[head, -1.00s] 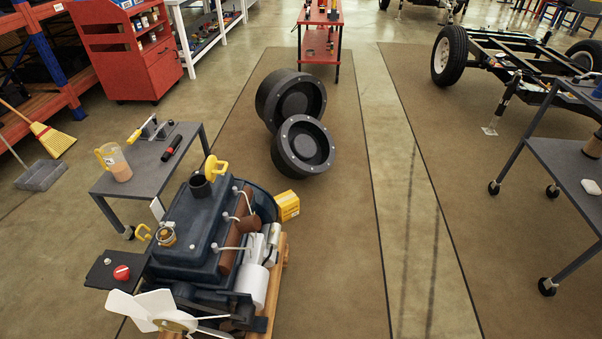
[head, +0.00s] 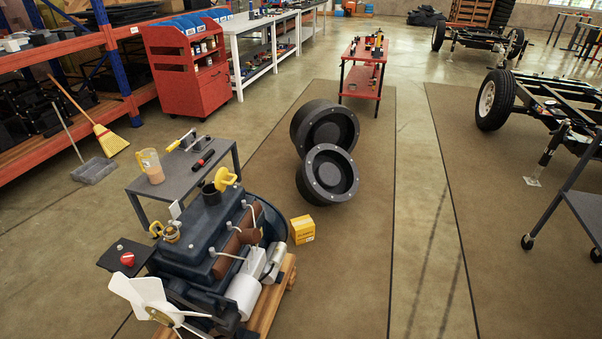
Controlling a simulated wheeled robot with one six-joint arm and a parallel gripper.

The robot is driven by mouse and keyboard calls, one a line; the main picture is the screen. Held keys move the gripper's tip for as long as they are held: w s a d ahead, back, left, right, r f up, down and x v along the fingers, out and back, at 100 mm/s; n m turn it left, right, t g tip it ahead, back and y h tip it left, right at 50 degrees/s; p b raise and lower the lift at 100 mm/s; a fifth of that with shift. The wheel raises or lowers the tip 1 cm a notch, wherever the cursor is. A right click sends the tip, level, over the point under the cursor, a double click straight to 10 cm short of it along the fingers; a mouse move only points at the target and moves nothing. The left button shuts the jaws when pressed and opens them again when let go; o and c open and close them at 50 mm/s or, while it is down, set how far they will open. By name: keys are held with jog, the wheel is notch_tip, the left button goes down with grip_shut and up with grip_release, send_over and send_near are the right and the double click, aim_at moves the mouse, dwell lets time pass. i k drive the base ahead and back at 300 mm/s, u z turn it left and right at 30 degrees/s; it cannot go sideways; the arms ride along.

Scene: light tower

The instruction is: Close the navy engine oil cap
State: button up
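The navy engine (head: 190,247) sits on a wooden pallet (head: 270,312) at the lower left. A dark filler neck (head: 211,196) rises from the far end of its top, with its mouth uncovered. A yellow cap (head: 226,178) stands tilted up beside the neck's rim. It looks attached there, but I cannot make out a hinge. No part of the engine looks navy apart from its body. A brass-coloured round fitting (head: 171,235) and a small yellow handle (head: 155,229) are on its left side. My gripper is not in view.
A grey table (head: 185,181) with a jug (head: 151,166) stands behind the engine. A white fan (head: 148,301) juts from its front. Black wheel-like drums (head: 327,174) and a yellow box (head: 302,229) are to the right.

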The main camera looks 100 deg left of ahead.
aim_at(223, 175)
jog(key=u, duration=3.8)
jog(key=k, duration=1)
jog(key=u, duration=0.85)
jog(key=i, duration=0.7)
jog(key=z, duration=0.5)
jog(key=i, duration=0.8)
jog(key=z, duration=0.65)
